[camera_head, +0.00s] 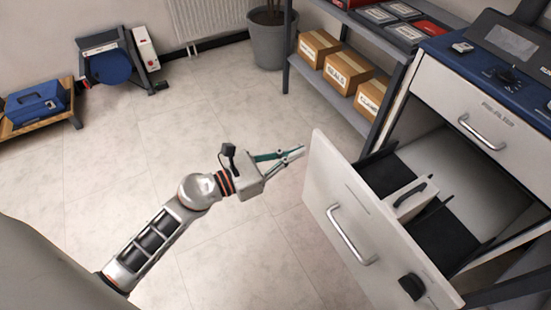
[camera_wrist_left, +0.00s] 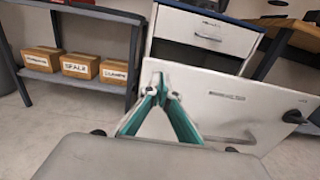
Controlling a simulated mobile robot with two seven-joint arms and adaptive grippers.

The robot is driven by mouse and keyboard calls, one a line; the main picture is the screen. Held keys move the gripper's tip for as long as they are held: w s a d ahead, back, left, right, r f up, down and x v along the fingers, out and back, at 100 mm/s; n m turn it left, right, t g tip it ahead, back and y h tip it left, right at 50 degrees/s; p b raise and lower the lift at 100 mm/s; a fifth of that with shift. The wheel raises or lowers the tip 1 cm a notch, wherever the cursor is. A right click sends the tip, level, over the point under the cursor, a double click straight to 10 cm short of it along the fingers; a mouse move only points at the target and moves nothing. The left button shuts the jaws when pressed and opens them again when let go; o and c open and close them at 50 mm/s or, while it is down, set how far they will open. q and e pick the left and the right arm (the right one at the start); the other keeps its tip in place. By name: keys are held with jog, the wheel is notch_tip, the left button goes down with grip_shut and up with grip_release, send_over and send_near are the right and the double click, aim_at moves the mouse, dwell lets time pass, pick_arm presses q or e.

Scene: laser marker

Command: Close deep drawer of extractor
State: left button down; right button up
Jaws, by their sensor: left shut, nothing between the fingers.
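The extractor (camera_head: 436,80) stands at the right, with a blue top. Its deep drawer (camera_head: 330,190) is pulled far out, showing a white front with a bar handle and a black knob. Inside it are dark dividers and a white piece with a black handle. My left gripper (camera_head: 300,151) is shut and empty, just left of the drawer front's far upper corner; I cannot tell whether it touches. In the left wrist view the shut fingertips (camera_wrist_left: 160,86) overlap the left edge of the white drawer front (camera_wrist_left: 225,105). My right gripper is not in view.
The shallow upper drawer (camera_head: 470,105) is shut. A plant pot (camera_head: 268,42) and blue equipment (camera_head: 108,65) are at the back. The floor left of the drawer is clear.

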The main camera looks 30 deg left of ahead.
aim_at(320, 142)
pick_arm(q)
jog(key=x, duration=0.3)
jog(key=shift+w+d+f, duration=0.1)
jog(key=shift+w+d, duration=0.05)
jog(key=shift+w, duration=0.05)
jog(key=shift+w+d, duration=0.2)
jog(key=shift+w, duration=0.1)
jog(key=shift+w, duration=0.1)
